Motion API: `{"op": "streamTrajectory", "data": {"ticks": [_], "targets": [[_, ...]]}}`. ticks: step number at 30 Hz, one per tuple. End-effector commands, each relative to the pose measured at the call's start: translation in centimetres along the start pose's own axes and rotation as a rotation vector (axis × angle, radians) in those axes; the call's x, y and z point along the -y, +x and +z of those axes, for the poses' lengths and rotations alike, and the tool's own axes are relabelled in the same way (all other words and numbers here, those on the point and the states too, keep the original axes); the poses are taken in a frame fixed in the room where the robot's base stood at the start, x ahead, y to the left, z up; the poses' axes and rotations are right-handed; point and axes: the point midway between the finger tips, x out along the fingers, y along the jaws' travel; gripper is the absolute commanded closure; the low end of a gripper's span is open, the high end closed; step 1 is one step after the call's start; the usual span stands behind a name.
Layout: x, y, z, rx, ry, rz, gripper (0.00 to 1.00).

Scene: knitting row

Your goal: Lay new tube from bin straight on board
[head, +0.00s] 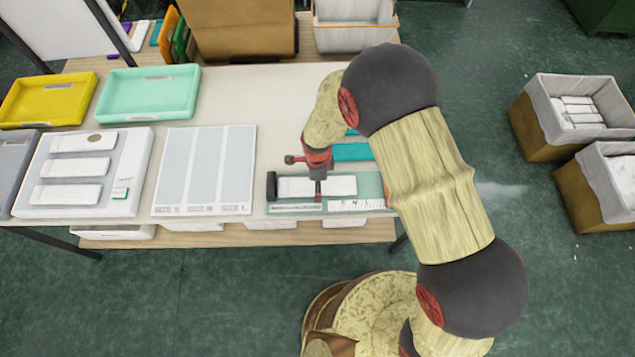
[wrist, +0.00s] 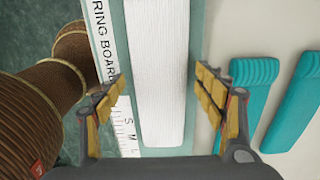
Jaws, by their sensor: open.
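A white knitted tube (head: 340,186) lies lengthwise on the pale green measuring board (head: 259,208), and it looks about parallel to the board's long edges. The tube also fills the middle of the wrist view (wrist: 158,60). My gripper (head: 318,194) is over the tube, pointing down. In the wrist view my gripper (wrist: 160,98) is open, with one finger on each side of the tube and gaps visible between. A black end block (head: 271,186) stands at the board's left end. Bins with white tubes (head: 580,110) stand on the floor at right.
Teal pieces (head: 352,152) lie just behind the board. A grey-striped sheet (head: 205,170) and a white tray (head: 128,170) with several white pieces lie to the left. Yellow (head: 48,99) and mint (head: 150,93) trays stand behind them. The table area behind the sheet is clear.

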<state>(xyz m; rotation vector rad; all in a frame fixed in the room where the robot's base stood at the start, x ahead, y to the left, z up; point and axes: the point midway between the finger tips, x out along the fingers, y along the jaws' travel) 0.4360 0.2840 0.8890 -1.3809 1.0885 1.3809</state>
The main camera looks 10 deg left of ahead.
Motion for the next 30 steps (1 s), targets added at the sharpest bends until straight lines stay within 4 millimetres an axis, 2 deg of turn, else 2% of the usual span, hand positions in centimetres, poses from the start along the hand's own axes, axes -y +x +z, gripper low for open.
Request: {"op": "streamTrajectory", "data": {"ticks": [5, 15, 19, 24, 30], "targets": [[0.1, -1.4, 0.0, 0.001, 0.000, -0.003, 0.30], [0.1, -8.2, 0.0, 0.001, 0.000, -0.003, 0.30], [0.1, -10.3, 0.0, 0.001, 0.000, -0.003, 0.30], [0.0, -11.8, 0.0, 0.000, 0.000, -0.001, 0.30], [0.0, -12.3, 0.0, 0.000, 0.000, 0.000, 0.30]]}}
